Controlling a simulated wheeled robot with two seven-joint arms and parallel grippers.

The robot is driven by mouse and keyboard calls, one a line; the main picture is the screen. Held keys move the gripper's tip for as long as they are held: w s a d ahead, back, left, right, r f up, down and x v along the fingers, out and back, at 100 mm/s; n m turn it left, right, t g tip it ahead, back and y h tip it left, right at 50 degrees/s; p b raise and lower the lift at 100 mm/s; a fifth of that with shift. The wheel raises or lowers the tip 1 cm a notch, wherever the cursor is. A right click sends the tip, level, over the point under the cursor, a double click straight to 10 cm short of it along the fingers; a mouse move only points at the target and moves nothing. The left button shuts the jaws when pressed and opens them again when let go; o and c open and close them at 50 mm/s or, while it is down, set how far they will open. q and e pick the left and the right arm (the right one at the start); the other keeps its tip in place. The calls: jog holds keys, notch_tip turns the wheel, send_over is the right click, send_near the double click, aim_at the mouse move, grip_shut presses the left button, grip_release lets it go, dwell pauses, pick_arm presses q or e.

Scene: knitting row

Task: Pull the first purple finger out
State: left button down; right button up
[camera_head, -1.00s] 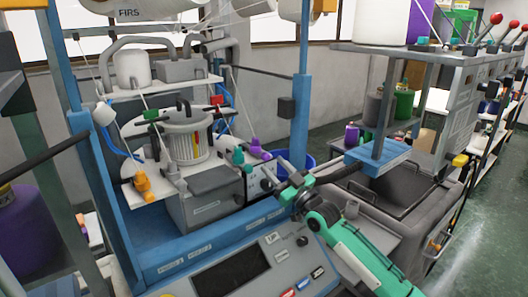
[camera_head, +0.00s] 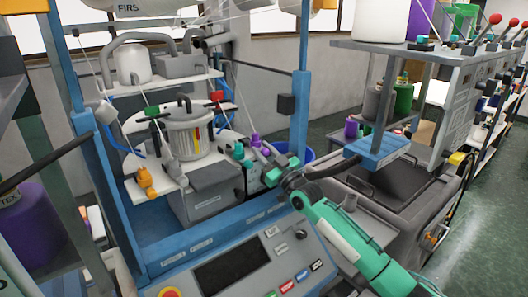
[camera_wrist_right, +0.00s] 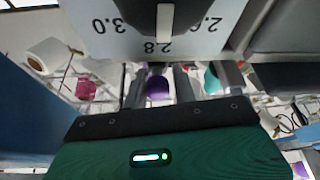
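A small purple finger (camera_head: 255,140) stands on the machine's white shelf in the head view, just right of a teal one (camera_head: 239,151). More purple shows at its lower right, partly hidden by my gripper. My right gripper (camera_head: 263,157) reaches in from the lower right, its fingertips at the purple finger. In the right wrist view a purple finger (camera_wrist_right: 157,88) sits between my two grey gripper fingers (camera_wrist_right: 160,90), which look apart with a narrow gap around it. A teal finger (camera_wrist_right: 212,79) is outside, to the right. My left gripper is not in view.
A blue upright post (camera_head: 301,90) stands close to my right arm. A control panel with a dark screen (camera_head: 232,265) lies below. An orange finger (camera_head: 146,181) is at the shelf's left end.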

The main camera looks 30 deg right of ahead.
aim_at(267, 151)
jog(key=shift+d+r, duration=0.1)
grip_shut()
jog(key=shift+s+d+p, duration=0.1)
jog(key=shift+s+p, duration=0.25)
jog(key=shift+s, duration=1.15)
